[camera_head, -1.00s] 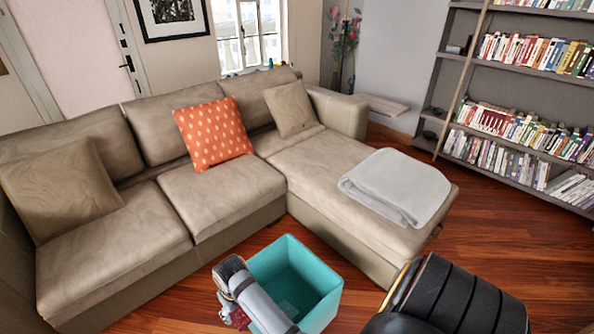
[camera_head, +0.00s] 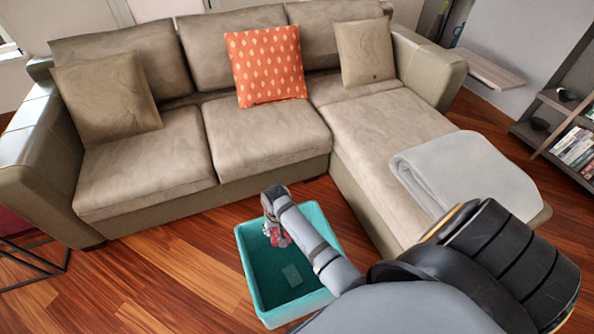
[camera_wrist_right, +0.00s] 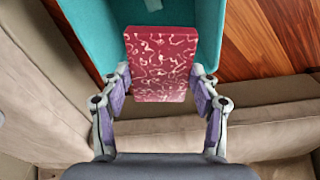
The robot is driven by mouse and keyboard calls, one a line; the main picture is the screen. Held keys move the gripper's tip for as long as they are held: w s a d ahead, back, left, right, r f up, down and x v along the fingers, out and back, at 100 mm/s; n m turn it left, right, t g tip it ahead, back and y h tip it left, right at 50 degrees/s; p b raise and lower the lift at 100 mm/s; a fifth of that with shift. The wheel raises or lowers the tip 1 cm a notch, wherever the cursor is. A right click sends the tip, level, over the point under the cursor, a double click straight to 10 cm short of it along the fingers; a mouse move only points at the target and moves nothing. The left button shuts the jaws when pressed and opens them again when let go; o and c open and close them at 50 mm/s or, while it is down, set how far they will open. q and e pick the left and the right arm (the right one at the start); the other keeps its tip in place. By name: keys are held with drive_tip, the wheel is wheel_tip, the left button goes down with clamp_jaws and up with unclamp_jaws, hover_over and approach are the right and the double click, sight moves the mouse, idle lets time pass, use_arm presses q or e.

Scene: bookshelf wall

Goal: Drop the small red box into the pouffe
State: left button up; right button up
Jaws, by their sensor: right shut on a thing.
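The small red box (camera_head: 276,235) has a pale squiggly pattern, clearest in the right wrist view (camera_wrist_right: 160,62). My right gripper (camera_head: 274,222) is shut on it, with one finger on each side in the right wrist view (camera_wrist_right: 160,84). The pouffe is an open teal bin (camera_head: 248,272) on the floor in front of the sofa. In the head view the red box hangs over the pouffe's opening, toward its far side. My right forearm hides part of the pouffe's right side. My left gripper is out of view.
A small pale flat thing (camera_head: 292,275) lies inside the pouffe. The beige L-shaped sofa (camera_head: 165,160) stands behind, with a folded grey blanket (camera_head: 470,175) on its chaise. Bare wooden floor (camera_head: 150,285) lies to the pouffe's left.

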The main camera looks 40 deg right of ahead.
use_arm(q)
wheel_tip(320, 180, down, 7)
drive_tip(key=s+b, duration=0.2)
drive_tip(key=b, duration=0.3)
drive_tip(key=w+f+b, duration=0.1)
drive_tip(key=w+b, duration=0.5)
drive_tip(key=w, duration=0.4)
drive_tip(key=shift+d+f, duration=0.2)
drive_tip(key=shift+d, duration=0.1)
use_arm(e)
drive_tip(key=d+f+m, duration=0.3)
drive_tip(key=f, duration=0.6)
drive_tip(key=d+f+m, duration=0.3)
drive_tip(key=f, duration=0.6)
drive_tip(key=shift+s+f+m+h, duration=0.15)
drive_tip(key=shift+f+m+h, duration=0.15)
drive_tip(key=shift+f+m, duration=0.1)
drive_tip(key=o, duration=1.3)
drive_tip(key=shift+c, duration=0.2)
